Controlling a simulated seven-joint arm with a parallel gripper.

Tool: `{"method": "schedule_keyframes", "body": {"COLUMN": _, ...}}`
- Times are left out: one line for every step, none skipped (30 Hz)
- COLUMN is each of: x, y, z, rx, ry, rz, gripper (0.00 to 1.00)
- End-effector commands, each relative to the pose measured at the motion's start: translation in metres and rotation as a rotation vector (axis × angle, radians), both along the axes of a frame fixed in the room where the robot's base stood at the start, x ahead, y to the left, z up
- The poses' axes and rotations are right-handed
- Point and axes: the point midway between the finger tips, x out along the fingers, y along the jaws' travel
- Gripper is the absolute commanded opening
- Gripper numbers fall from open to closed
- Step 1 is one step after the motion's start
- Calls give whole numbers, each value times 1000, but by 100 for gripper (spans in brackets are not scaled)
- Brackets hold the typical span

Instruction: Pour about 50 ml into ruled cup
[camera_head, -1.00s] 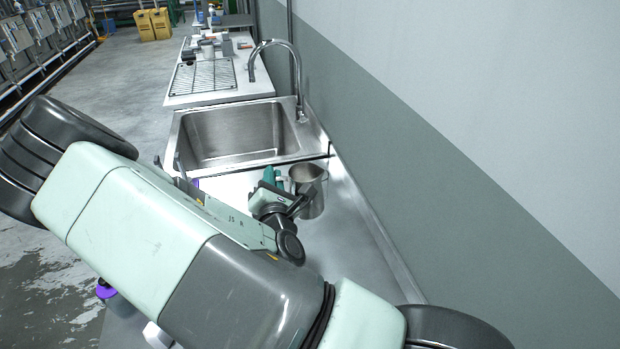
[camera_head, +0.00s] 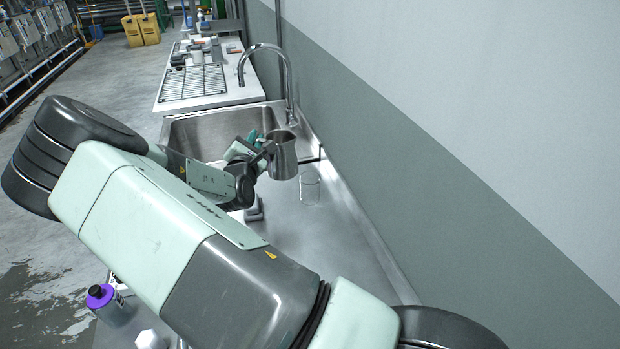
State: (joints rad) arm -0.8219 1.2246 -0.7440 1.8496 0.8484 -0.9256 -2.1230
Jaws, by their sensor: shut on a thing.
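A steel jug (camera_head: 283,155) is held in the air near the front right corner of the sink. It looks close to upright. My gripper (camera_head: 262,150) is shut on the jug at its left side, where the handle is; the fingers are partly hidden by my wrist. Any ruling on the cup and any liquid in the jug are too small or hidden to see.
The steel sink (camera_head: 190,135) with a curved tap (camera_head: 285,75) lies behind the jug. A wall runs along the right. A purple-capped bottle (camera_head: 108,304) stands at front left. A wire rack (camera_head: 192,82) lies farther back. The counter (camera_head: 300,235) before the cup is clear.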

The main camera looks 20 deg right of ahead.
Motion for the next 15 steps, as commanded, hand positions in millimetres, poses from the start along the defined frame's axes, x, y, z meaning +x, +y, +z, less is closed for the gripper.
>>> {"method": "schedule_keyframes", "body": {"x": 15, "y": 3, "z": 1, "rx": 1, "ry": -5, "rz": -9, "gripper": 0}}
{"method": "schedule_keyframes", "body": {"x": 22, "y": 5, "z": 1, "rx": 3, "ry": -6, "rz": -14, "gripper": 0}}
{"method": "schedule_keyframes", "body": {"x": 30, "y": 8, "z": 0, "rx": 3, "ry": -5, "rz": -18, "gripper": 0}}
{"method": "schedule_keyframes", "body": {"x": 36, "y": 10, "z": 1, "rx": 4, "ry": -4, "rz": -22, "gripper": 0}}
{"method": "schedule_keyframes", "body": {"x": 42, "y": 12, "z": 1, "rx": 5, "ry": -5, "rz": -23, "gripper": 0}}
{"method": "schedule_keyframes", "body": {"x": 48, "y": 15, "z": 1, "rx": 4, "ry": -5, "rz": -25, "gripper": 0}}
{"method": "schedule_keyframes", "body": {"x": 52, "y": 17, "z": 1, "rx": 7, "ry": -5, "rz": -25, "gripper": 0}}
{"method": "schedule_keyframes", "body": {"x": 57, "y": 19, "z": 1, "rx": 7, "ry": -5, "rz": -25, "gripper": 0}}
{"method": "schedule_keyframes", "body": {"x": 61, "y": 21, "z": 1, "rx": 7, "ry": -5, "rz": -25, "gripper": 0}}
{"method": "schedule_keyframes", "body": {"x": 65, "y": 23, "z": 1, "rx": 8, "ry": -5, "rz": -25, "gripper": 0}}
{"method": "schedule_keyframes", "body": {"x": 68, "y": 25, "z": 0, "rx": 8, "ry": -5, "rz": -25, "gripper": 0}}
{"method": "schedule_keyframes", "body": {"x": 72, "y": 27, "z": 1, "rx": 9, "ry": -6, "rz": -24, "gripper": 0}}
{"method": "schedule_keyframes", "body": {"x": 74, "y": 28, "z": 1, "rx": 9, "ry": -7, "rz": -23, "gripper": 0}}
{"method": "schedule_keyframes", "body": {"x": 77, "y": 30, "z": 1, "rx": 9, "ry": -6, "rz": -21, "gripper": 0}}
{"method": "schedule_keyframes", "body": {"x": 80, "y": 32, "z": 1, "rx": 10, "ry": -6, "rz": -20, "gripper": 0}}
